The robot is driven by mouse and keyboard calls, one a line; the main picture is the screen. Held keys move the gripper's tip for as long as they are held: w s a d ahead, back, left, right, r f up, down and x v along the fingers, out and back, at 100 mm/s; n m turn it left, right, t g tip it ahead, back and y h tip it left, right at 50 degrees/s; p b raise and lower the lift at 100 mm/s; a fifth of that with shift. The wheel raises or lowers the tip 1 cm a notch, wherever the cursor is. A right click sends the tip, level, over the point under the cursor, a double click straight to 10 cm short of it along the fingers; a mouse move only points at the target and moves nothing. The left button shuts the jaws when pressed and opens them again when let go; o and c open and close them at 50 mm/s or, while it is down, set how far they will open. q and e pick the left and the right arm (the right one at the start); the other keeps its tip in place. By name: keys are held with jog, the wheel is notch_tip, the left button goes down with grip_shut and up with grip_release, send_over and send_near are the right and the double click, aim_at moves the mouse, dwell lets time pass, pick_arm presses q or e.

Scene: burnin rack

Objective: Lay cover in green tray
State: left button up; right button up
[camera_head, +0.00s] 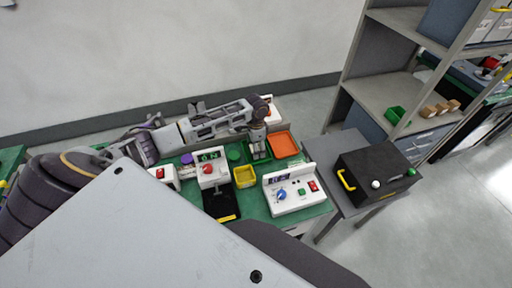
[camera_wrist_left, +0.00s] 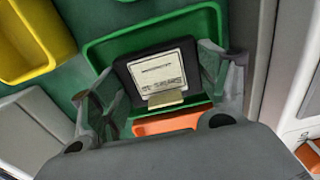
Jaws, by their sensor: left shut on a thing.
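The green tray (camera_wrist_left: 152,27) shows in the left wrist view, and partly in the head view (camera_head: 261,157) below my left gripper. My left gripper (camera_wrist_left: 158,88) is shut on the cover (camera_wrist_left: 160,68), a black flat piece with a white label and a small tan tab. The cover lies within the outline of the green tray in the left wrist view. I cannot tell whether it touches the tray floor. In the head view my left gripper (camera_head: 258,138) points down at the tray and the cover is mostly hidden. My right gripper is not in view.
An orange tray (camera_head: 285,145) is to the right of the green tray, and a yellow tray (camera_head: 245,176) is in front. A white control box (camera_head: 293,193) and a white unit with a red button (camera_head: 211,171) stand nearby. A black case (camera_head: 378,172) is on a side table.

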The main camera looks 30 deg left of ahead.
pick_arm(q)
jog(key=shift+f, duration=0.3)
jog(key=o, duration=1)
jog(key=shift+o, duration=0.2)
jog(key=shift+r, duration=0.15)
notch_tip(320, 180, up, 12)
dwell(1.0)
